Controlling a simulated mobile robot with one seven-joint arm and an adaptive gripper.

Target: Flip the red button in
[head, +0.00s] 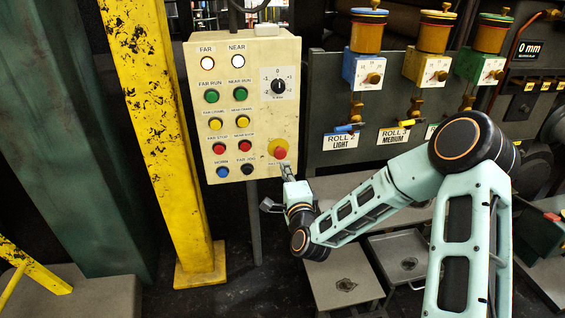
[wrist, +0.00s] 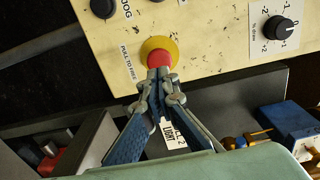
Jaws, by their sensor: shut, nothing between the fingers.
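The red button (head: 280,152) is a round mushroom button on a yellow base, at the lower right of the cream control panel (head: 240,170). In the wrist view the red button (wrist: 158,59) sits on its yellow ring, beside the print "PULL TO FREE". My gripper (head: 286,170) is shut and empty, just below the button in the head view. In the wrist view my gripper's (wrist: 159,74) closed tips overlap the lower edge of the red cap. I cannot tell whether they touch it. The tips hide part of the cap.
Two smaller red buttons, including one (head: 246,146), sit left on the panel, with a black knob (head: 278,87) above. A yellow post (head: 165,130) stands left of the panel. The dark roll cabinet (head: 330,100) with valves stands right. Grey steps (head: 345,280) lie below.

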